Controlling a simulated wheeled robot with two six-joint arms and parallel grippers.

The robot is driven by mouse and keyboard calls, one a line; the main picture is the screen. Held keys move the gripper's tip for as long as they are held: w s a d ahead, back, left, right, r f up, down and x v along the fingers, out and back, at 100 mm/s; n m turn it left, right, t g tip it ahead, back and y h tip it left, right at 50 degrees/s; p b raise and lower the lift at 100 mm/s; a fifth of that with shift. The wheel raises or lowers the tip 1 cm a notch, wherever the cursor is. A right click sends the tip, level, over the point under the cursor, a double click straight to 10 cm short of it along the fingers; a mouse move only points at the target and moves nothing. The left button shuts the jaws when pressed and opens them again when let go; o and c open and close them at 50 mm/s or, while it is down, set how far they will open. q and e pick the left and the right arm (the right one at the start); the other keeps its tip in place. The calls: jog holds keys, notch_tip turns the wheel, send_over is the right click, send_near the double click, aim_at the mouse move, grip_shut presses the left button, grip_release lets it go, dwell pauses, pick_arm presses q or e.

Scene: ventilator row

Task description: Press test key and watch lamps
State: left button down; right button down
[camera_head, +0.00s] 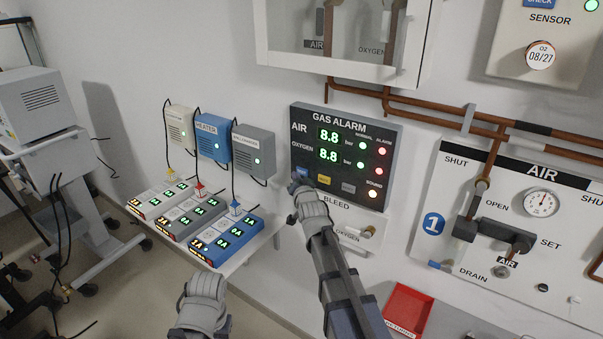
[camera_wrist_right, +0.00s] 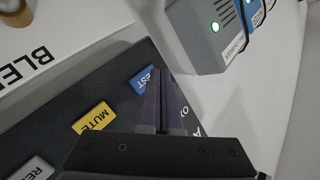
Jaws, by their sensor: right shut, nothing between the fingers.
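The dark gas alarm panel (camera_head: 345,112) hangs on the wall in the head view. Both its displays read 8.8. Two green normal lamps (camera_head: 362,145), two red alarm lamps (camera_head: 381,151) and the orange-white sound lamp (camera_head: 373,193) are lit. The blue test key (camera_head: 303,172) is at the panel's lower left; in the wrist view the key (camera_wrist_right: 141,78) is partly hidden by my fingers. My right gripper (camera_head: 295,187) is shut and empty, its tips (camera_wrist_right: 160,75) at the key; I cannot tell whether they touch it. Of my left arm only a grey part shows.
The yellow mute key (camera_head: 324,180) and grey reset key (camera_head: 348,188) sit beside the test key. A shelf with several pump-like units (camera_head: 209,228) is at left. A red tray (camera_head: 408,310) is below right. Copper pipes (camera_head: 425,117) and an air valve panel (camera_head: 450,190) fill the right wall.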

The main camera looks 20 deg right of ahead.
jog(key=shift+s+a, duration=0.75)
jog(key=shift+a, duration=0.2)
jog(key=shift+s+a, duration=0.75)
jog(key=shift+a, duration=0.2)
jog(key=s+a+f+n+g, duration=0.5)
jog(key=s+a+f+g, duration=0.35)
jog(key=s+f, duration=0.4)
jog(key=s+a+f+n+g, duration=0.3)
jog(key=s+g, duration=0.1)
jog(key=s, duration=0.7)
jog(key=s+a+f+n+g, duration=0.3)
jog(key=s+a+n+g, duration=0.1)
jog(key=s, duration=0.6)
jog(key=shift+s+a+n+y, duration=0.15)
jog(key=shift+s+n+y, duration=0.15)
jog(key=shift+s+y, duration=0.1)
jog(key=shift+w+f, duration=0.1)
